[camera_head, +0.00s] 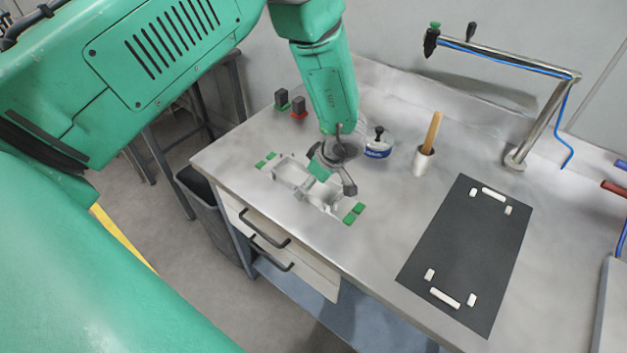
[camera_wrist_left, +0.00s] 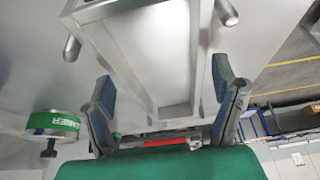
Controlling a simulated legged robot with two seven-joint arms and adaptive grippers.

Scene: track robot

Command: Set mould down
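The mould (camera_head: 290,172) is a pale metal box-like frame on the workbench, between pairs of green marks. My left gripper (camera_head: 333,180) is over its right part and hides some of it. In the left wrist view the mould (camera_wrist_left: 195,60) runs from the top edge down between the two fingers of my left gripper (camera_wrist_left: 162,74). The fingers stand wide apart, with a gap on each side of the mould's narrow end. The mould appears to lie flat on the bench; its exact contact is partly hidden. My right gripper is not in view.
Green marks (camera_head: 355,213) flank the mould. Behind are a round tin with a black knob (camera_head: 378,146), a cup with a wooden handle (camera_head: 424,160) and two dark blocks (camera_head: 299,105). A black mat (camera_head: 465,255) with white pieces lies right. The bench's front edge is close.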

